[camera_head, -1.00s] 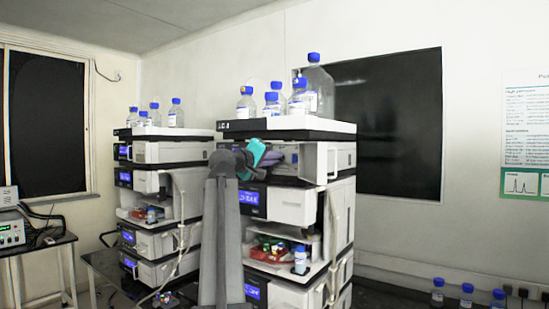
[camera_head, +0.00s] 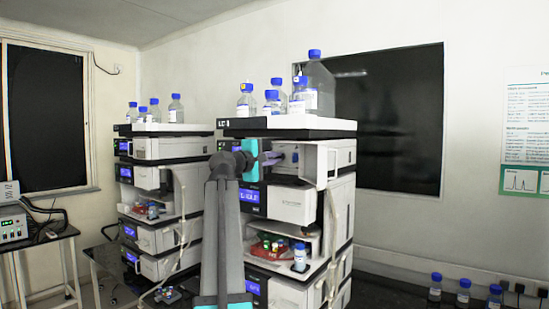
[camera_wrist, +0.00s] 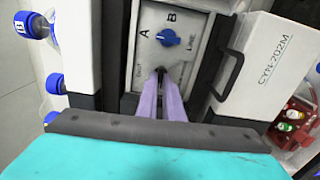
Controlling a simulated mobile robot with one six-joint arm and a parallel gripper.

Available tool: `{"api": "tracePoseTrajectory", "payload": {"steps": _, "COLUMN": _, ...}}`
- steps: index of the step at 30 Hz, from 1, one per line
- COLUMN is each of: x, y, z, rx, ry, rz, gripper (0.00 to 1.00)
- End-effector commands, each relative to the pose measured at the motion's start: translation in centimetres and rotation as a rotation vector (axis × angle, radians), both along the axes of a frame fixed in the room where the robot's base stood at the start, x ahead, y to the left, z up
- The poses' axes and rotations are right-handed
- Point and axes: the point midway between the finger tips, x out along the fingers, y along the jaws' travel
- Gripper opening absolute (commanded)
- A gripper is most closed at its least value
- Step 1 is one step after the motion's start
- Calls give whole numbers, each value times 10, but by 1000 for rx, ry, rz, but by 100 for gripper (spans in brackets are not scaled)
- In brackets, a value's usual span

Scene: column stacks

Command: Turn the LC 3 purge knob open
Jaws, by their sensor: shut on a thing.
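The LC 3 stack (camera_head: 290,123) stands right of centre in the head view, with its label on the top tray. Its pump module's open recess shows in the wrist view as a grey panel (camera_wrist: 185,22) marked A and B. A blue knob (camera_wrist: 168,39) sits on the panel by the B. A small dark knob (camera_wrist: 160,70) is lower down, mostly hidden by my fingers. My gripper (camera_wrist: 161,82), with purple fingers, is closed around this dark knob. It also shows at the recess in the head view (camera_head: 272,158). Which way the knob points is hidden.
An open door (camera_wrist: 262,65) marked CYN-202M stands close right of my fingers in the wrist view. Several blue-capped bottles (camera_head: 300,95) stand on the top tray. A second stack (camera_head: 160,150) stands to the left. Tubing hangs down the stack fronts.

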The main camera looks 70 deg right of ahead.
Motion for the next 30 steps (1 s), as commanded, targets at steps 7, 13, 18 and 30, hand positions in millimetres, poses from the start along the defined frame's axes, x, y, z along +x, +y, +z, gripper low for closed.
{"api": "tracePoseTrajectory", "payload": {"steps": 7, "x": -1, "y": 0, "z": -1, "rx": 2, "ry": 1, "rz": -2, "gripper": 0}}
{"api": "tracePoseTrajectory", "payload": {"steps": 13, "x": 0, "y": 0, "z": -1, "rx": 2, "ry": 0, "rz": -2, "gripper": 26}}
{"api": "tracePoseTrajectory", "payload": {"steps": 18, "x": 0, "y": 0, "z": -1, "rx": 1, "ry": 1, "rz": -1, "gripper": 26}}
{"api": "tracePoseTrajectory", "payload": {"steps": 30, "x": 4, "y": 13, "z": -2, "rx": -1, "ry": 0, "rz": 2, "gripper": 26}}
